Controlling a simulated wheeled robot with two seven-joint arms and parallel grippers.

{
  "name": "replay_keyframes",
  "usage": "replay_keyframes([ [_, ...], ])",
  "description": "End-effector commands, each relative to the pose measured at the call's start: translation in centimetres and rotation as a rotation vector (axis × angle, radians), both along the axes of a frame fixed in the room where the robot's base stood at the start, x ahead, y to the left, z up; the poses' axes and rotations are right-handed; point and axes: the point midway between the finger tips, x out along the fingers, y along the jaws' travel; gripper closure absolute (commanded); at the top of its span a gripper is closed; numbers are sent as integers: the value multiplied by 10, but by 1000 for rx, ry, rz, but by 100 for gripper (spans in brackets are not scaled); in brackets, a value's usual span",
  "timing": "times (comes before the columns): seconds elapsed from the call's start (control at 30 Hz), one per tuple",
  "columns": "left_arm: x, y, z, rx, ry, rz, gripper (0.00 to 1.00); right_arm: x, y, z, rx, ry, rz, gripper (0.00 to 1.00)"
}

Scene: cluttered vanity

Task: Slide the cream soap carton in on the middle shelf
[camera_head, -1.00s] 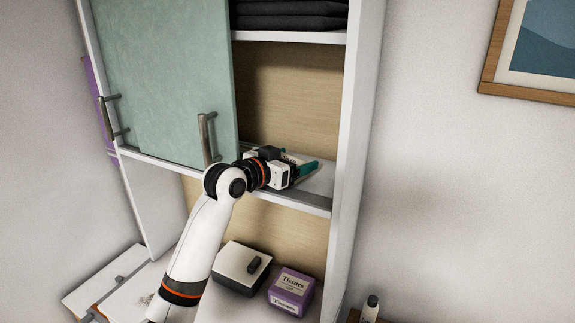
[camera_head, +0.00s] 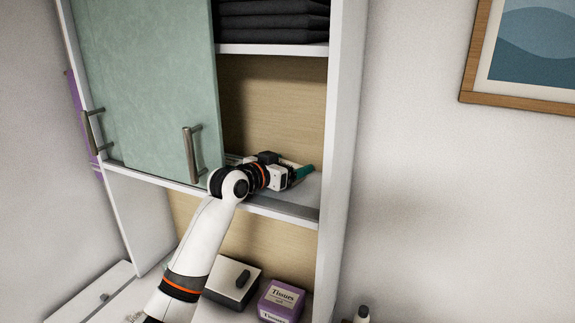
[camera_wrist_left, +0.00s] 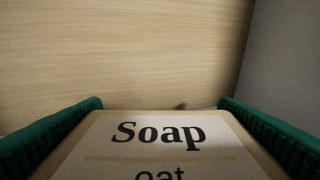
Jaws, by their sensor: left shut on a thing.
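The cream soap carton (camera_wrist_left: 160,140), printed "Soap" and "oat", fills the lower middle of the left wrist view. It lies between the green fingers of my left gripper (camera_wrist_left: 160,125), which is shut on it. In the head view my left gripper (camera_head: 302,173) is over the middle shelf (camera_head: 285,210), inside the open right part of the cabinet. The carton is mostly hidden there by the gripper. The wrist view shows the wooden back panel (camera_wrist_left: 130,50) ahead of the carton and the side wall at right. My right gripper is not in view.
A green sliding door (camera_head: 150,90) with bar handles covers the left part, close beside my arm. Folded dark cloths (camera_head: 272,22) lie on the shelf above. Below stand a black-and-white box (camera_head: 233,280) and a purple tissue box (camera_head: 282,300). The cabinet's right wall (camera_head: 341,150) bounds the opening.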

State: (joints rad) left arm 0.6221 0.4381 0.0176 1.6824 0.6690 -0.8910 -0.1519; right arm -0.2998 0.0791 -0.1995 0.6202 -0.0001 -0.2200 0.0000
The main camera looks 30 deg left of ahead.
Motion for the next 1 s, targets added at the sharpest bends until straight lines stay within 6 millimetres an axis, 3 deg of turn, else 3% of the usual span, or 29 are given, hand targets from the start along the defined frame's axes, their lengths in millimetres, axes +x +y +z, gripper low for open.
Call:
replay_keyframes([
  [0.87,0,0,-7,0,0,0,41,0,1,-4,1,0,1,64],
  [0.9,0,0,-7,0,-1,0,12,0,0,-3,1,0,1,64],
  [1.0,0,0,-6,0,-1,0,0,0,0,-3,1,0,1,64],
])
